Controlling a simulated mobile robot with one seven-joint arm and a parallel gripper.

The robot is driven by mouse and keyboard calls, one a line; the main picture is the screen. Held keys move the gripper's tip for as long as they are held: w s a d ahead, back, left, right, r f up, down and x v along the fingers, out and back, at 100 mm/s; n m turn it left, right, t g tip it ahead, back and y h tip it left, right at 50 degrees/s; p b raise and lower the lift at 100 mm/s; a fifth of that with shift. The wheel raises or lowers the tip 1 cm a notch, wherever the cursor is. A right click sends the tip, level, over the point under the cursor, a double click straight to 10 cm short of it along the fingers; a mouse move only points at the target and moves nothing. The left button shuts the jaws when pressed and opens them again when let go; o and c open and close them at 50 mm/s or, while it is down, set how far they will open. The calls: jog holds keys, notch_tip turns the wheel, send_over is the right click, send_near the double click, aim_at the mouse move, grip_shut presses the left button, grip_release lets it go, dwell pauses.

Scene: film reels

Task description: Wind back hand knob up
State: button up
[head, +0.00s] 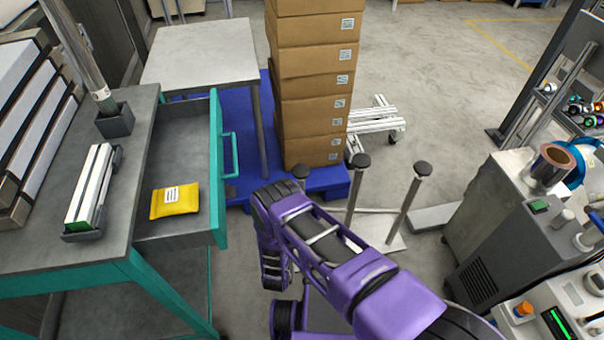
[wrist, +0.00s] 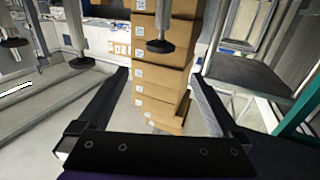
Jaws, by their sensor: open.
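My gripper (wrist: 161,74) is open and empty in the wrist view, its two dark fingers well apart with stacked boxes showing beyond the gap. In the head view my purple arm reaches over the middle, and I cannot make out the fingers there. No part is clearly identifiable as the wind-back hand knob. At the right, a machine (head: 562,310) carries an orange knob (head: 524,309) and a lit green display. A grey cabinet (head: 500,215) behind it holds a metallic roll (head: 550,165) and a round grey part (head: 563,216). My gripper is away from these.
Brown boxes (head: 312,85) stand stacked on a blue pallet (head: 335,183). Several black-capped posts, one at right (head: 411,190), stand near my arm. At left, a teal-framed bench has an open drawer (head: 195,125) holding a yellow packet (head: 174,202).

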aim_at(301, 171)
jog(key=w+b, duration=0.1)
jog(key=w, duration=0.4)
jog(key=w+d, duration=0.1)
jog(key=w, duration=0.5)
jog(key=w+b, duration=0.1)
jog(key=w, duration=0.4)
jog(key=shift+w+d+b, duration=0.25)
jog(key=shift+b, duration=0.1)
jog(key=shift+c, duration=0.3)
jog(key=c, duration=1.1)
jog(key=shift+c, duration=0.2)
jog(key=shift+n+y, duration=0.4)
jog(key=shift+y, duration=0.2)
